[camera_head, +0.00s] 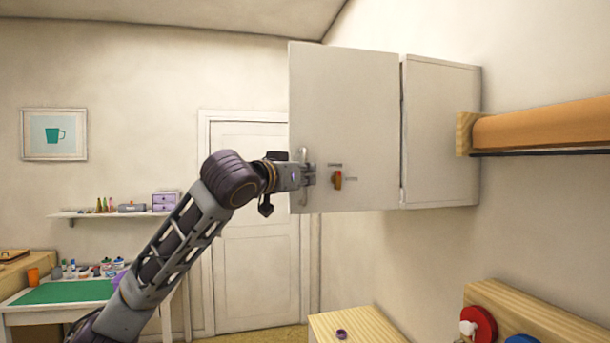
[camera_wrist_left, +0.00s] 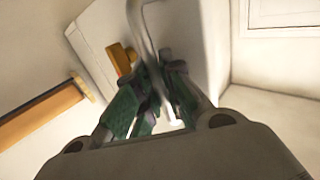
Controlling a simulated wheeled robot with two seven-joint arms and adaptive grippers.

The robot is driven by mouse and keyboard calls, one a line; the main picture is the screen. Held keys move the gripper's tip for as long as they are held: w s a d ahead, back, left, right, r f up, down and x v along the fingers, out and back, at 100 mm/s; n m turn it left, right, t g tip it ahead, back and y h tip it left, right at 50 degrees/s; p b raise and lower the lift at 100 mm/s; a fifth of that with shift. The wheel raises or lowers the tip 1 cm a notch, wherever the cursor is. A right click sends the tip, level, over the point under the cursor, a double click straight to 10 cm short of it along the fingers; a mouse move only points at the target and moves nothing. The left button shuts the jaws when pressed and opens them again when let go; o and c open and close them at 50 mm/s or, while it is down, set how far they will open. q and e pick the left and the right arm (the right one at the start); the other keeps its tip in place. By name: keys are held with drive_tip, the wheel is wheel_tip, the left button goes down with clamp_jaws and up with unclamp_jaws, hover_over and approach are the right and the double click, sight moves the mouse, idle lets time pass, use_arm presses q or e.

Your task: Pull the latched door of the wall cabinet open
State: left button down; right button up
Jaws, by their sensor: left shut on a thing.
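The wall cabinet (camera_head: 442,135) hangs on the right wall. Its pale door (camera_head: 350,100) is swung out from it, roughly in line with the cabinet's side panel, with a thin dark gap at the hinge edge. The cabinet's inside is hidden. A grey metal bar handle (camera_head: 303,198) is near the door's free left edge. An orange-red latch knob (camera_head: 337,180) stands roughly upright beside it; it also shows in the left wrist view (camera_wrist_left: 122,57). My left gripper (camera_head: 306,176) is shut on the handle, its green fingers (camera_wrist_left: 152,95) around the bar (camera_wrist_left: 147,40). My right gripper is out of view.
Below are a wooden top (camera_head: 355,326) and a unit with a red round thing (camera_head: 478,325). A desk with a green mat (camera_head: 65,292) stands left. A closed room door (camera_head: 255,250) is behind.

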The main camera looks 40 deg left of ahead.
use_arm(q)
drive_tip(key=c, duration=1.9)
unclamp_jaws()
drive_tip(key=o, duration=0.4)
drive_tip(key=shift+a, duration=0.1)
drive_tip(key=shift+s+d, duration=0.2)
drive_tip(key=shift+s, duration=1.8)
drive_tip(key=shift+s+d, duration=0.2)
drive_tip(key=shift+s, duration=1.8)
drive_tip(key=shift+s+d, duration=0.2)
drive_tip(key=shift+s, duration=1.8)
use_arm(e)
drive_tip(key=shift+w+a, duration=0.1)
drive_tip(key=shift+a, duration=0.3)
